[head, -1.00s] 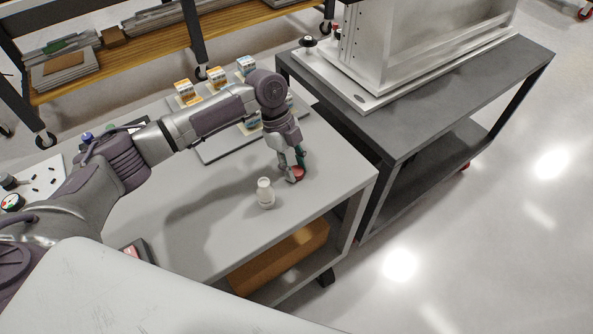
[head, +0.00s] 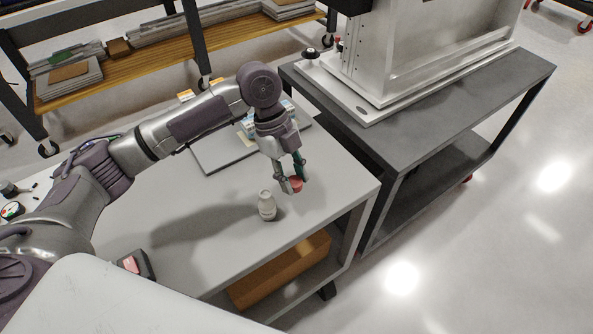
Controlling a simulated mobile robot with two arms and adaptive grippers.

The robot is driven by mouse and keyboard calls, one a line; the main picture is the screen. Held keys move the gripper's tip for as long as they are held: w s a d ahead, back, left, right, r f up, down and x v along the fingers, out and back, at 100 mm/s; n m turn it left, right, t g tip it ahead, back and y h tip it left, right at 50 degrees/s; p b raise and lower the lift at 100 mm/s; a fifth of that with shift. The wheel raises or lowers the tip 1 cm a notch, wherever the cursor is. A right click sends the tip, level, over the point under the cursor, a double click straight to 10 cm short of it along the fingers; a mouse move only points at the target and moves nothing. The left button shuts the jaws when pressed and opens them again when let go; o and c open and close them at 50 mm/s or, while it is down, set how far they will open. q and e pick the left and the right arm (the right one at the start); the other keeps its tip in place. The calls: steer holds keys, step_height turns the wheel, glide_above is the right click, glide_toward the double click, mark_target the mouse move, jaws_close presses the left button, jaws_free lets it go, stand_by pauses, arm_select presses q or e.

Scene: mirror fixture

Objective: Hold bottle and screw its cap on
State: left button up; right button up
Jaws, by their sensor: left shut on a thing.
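A small white bottle (head: 267,206) stands upright on the light grey table (head: 225,262), with no cap on it. My left gripper (head: 292,187) points down just right of the bottle and a little farther back. It is shut on a red cap (head: 296,184), which shows between its fingertips. Whether the cap is clear of the table top is hard to tell. The gripper and the bottle are apart. My right gripper is not in view.
A grey tray with small boxes (head: 222,147) lies behind my left arm. A dark box with a pink top (head: 133,265) is at the table's near left. A dark grey cart (head: 430,110) with a metal machine stands at the right. The table's right front is clear.

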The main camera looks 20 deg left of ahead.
arm_select(q)
steer(key=s+r, duration=0.4)
steer(key=s, duration=0.2)
steer(key=shift+s+d, duration=0.3)
steer(key=shift+d, duration=0.15)
